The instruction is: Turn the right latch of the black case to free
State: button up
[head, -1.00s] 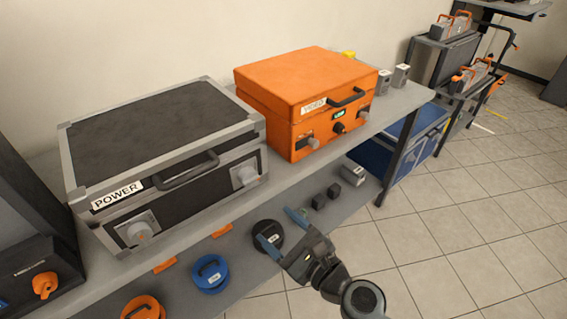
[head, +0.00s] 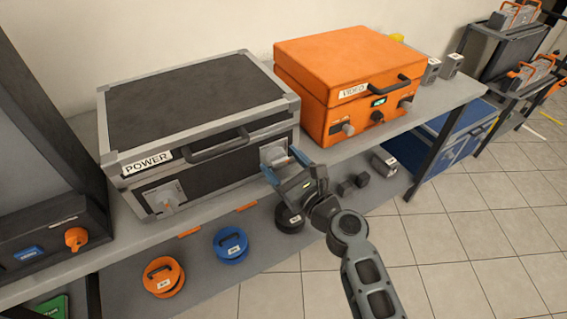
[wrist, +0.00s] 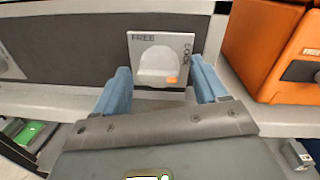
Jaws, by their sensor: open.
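The black case (head: 195,108) with grey edges and a POWER label stands closed on the shelf in the head view. Its right latch (head: 274,152) is at the right of its front face, partly hidden behind my gripper there. In the wrist view the right latch (wrist: 158,62) is a pale rounded knob on a plate marked FREE at top left and LOCK down the right side, with an orange mark at the knob's lower right. My gripper (head: 283,166) is open, its blue fingers (wrist: 160,88) on either side of the knob, apart from it. The left latch (head: 165,198) is at the left.
An orange VIDEO case (head: 340,75) stands to the right on the same shelf (head: 340,150). Blue and orange reels (head: 231,245) and small dark blocks (head: 352,184) lie on the lower shelf. The tiled floor in front is clear.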

jog(key=c, duration=1)
jog(key=shift+c, duration=0.2)
jog(key=shift+n, duration=0.3)
jog(key=n+h+b, duration=0.1)
jog(key=n+b, duration=0.2)
jog(key=n, duration=0.9)
jog(key=shift+r+n, duration=0.15)
jog(key=shift+n, duration=0.25)
jog(key=shift+r+n+b, duration=0.1)
jog(key=shift+n+b, duration=0.75)
jog(key=shift+n, duration=0.95)
